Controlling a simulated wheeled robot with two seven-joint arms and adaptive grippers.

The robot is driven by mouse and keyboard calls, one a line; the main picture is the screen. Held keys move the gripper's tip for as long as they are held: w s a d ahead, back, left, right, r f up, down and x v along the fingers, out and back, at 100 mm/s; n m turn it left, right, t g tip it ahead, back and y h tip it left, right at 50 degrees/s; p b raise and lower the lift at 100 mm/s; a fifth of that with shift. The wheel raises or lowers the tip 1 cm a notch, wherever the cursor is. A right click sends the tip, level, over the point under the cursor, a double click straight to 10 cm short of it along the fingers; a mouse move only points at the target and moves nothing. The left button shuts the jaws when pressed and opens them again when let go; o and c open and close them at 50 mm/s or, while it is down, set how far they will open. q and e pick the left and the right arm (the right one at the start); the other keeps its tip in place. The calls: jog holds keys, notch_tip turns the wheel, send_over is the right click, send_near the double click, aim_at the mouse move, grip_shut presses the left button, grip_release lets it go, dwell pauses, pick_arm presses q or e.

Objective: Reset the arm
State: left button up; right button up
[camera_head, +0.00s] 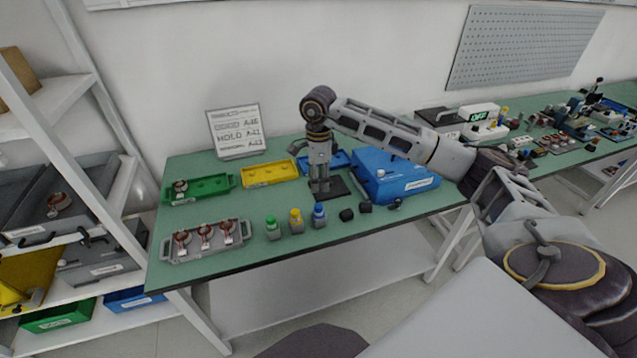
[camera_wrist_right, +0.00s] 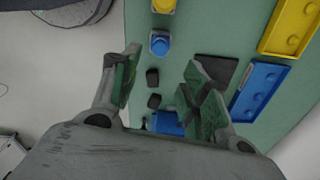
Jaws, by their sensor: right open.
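My right arm reaches in from the right over the green table (camera_head: 250,255). Its gripper (camera_head: 319,186) points down near a dark square pad (camera_head: 341,187), in front of the blue tray (camera_head: 342,157) and left of the blue box (camera_head: 400,178). In the right wrist view the gripper (camera_wrist_right: 163,80) has its two fingers apart with nothing between them. The dark pad (camera_wrist_right: 214,69) and blue tray (camera_wrist_right: 262,84) lie beyond its right finger. The height above the table is hard to tell. My left gripper is not in view.
A green tray (camera_head: 212,188) with one copper part, a yellow tray (camera_head: 285,170) and a grey tray (camera_head: 172,256) with three copper parts stand left. Green (camera_head: 273,233), yellow (camera_head: 296,227) and blue (camera_head: 319,220) topped blocks line the front. A sign (camera_head: 236,151) stands behind.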

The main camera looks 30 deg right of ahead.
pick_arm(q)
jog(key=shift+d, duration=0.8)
